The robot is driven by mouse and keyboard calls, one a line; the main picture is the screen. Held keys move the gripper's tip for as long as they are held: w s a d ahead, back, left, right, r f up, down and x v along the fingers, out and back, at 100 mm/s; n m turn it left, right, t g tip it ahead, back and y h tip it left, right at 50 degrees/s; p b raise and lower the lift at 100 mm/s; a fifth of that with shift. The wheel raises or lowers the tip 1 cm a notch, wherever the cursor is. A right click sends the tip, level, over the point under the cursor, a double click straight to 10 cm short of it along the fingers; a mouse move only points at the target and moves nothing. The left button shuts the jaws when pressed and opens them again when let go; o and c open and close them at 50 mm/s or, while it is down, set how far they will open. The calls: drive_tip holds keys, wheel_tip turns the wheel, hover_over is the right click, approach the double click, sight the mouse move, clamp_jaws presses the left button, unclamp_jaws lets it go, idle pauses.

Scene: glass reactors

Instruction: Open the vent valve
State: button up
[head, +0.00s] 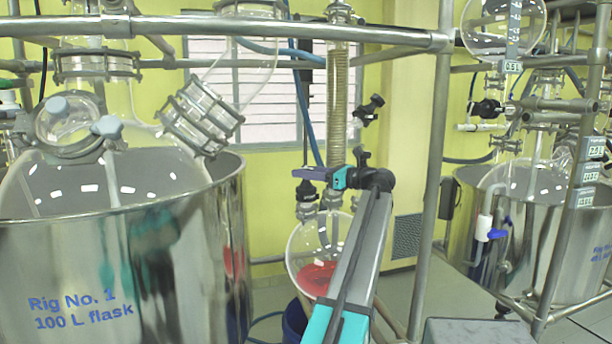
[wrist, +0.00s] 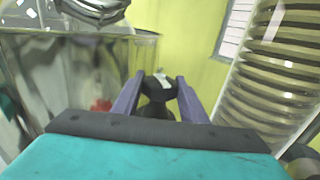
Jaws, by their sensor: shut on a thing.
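My gripper (head: 302,173) reaches in from the lower right in the head view, its purple fingers level beside the glass column. In the wrist view the fingers of my gripper (wrist: 161,82) stand on both sides of a black valve handle (wrist: 158,92) with a pale tip, and are shut on it. In the head view a black valve (head: 306,191) shows just below the fingers, above the round receiving flask; I take it to be the vent valve. Its upper part is hidden by the fingers, and I cannot tell how far the handle is turned.
The round flask (head: 316,262) holds red liquid. The coiled glass condenser (head: 338,105) rises close behind my gripper and fills the right of the wrist view. A large steel vessel (head: 120,270) stands at left. Metal frame bars (head: 290,30) cross above, and an upright pole (head: 432,180) stands right.

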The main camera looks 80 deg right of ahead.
drive_tip(key=o, duration=0.9)
drive_tip(key=shift+c, duration=0.2)
drive_tip(key=shift+s, duration=0.1)
drive_tip(key=b+v, duration=0.1)
drive_tip(key=v, duration=0.6)
drive_tip(key=shift+s+a+b, duration=0.2)
drive_tip(key=shift+s+b, duration=0.1)
drive_tip(key=shift+b, duration=0.1)
drive_tip(key=shift+w, duration=0.1)
